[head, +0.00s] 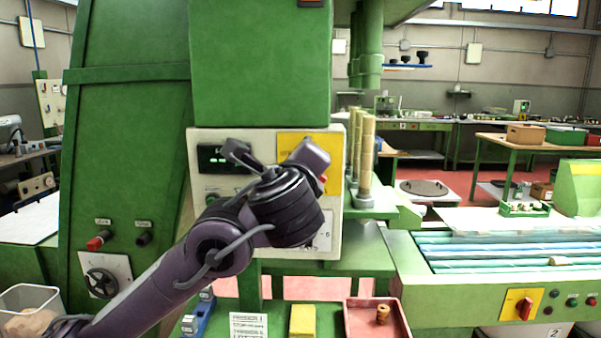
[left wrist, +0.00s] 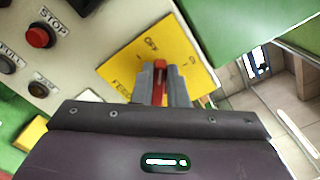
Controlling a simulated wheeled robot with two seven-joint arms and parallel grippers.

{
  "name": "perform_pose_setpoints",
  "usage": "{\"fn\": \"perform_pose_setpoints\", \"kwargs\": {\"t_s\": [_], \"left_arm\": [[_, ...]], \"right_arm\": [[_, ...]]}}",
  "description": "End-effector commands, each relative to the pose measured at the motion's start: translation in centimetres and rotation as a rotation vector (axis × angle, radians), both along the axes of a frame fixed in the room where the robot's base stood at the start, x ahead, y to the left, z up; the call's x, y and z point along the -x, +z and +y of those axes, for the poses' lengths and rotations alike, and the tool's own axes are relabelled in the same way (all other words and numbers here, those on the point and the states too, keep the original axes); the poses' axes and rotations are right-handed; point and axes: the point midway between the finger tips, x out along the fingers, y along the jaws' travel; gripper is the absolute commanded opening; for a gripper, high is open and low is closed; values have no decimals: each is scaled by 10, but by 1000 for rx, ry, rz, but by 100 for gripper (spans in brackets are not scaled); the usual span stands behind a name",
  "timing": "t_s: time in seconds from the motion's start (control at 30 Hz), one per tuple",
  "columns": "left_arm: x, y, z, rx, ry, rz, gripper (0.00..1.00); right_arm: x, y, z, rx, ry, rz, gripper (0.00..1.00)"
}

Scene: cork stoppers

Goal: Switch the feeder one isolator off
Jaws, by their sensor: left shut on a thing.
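The isolator is a red handle (left wrist: 159,84) on a yellow plate (left wrist: 178,45) lettered "OFF" and partly "FEEDER" in the left wrist view. In the head view the yellow plate (head: 290,146) is on the cream panel of the green machine, mostly behind my arm. My left gripper (left wrist: 160,72) is shut on the red handle, one grey finger on each side. In the head view the left gripper (head: 318,168) covers most of the handle, with a bit of red showing. The handle's exact setting cannot be told. My right gripper is not in view.
A red stop button (left wrist: 38,37) and a dark button (left wrist: 7,64) sit beside the plate. Below are a red tray (head: 361,331) with a cork, a yellow block (head: 302,320) and a printed card (head: 248,325). Another red switch (head: 523,308) is on the conveyor at right.

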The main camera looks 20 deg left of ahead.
Motion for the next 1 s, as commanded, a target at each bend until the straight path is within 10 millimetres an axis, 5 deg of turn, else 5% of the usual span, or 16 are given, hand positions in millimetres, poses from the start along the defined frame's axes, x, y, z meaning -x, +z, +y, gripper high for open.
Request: {"fn": "perform_pose_setpoints", "kwargs": {"t_s": [0.3,0.6,1.0], "left_arm": [[1,-12,4,287,1,-82,0],[2,-17,6,513,1,-146,0],[1,-20,6,665,2,-189,0]], "right_arm": [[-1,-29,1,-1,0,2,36],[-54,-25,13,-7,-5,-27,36],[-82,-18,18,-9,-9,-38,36]]}}
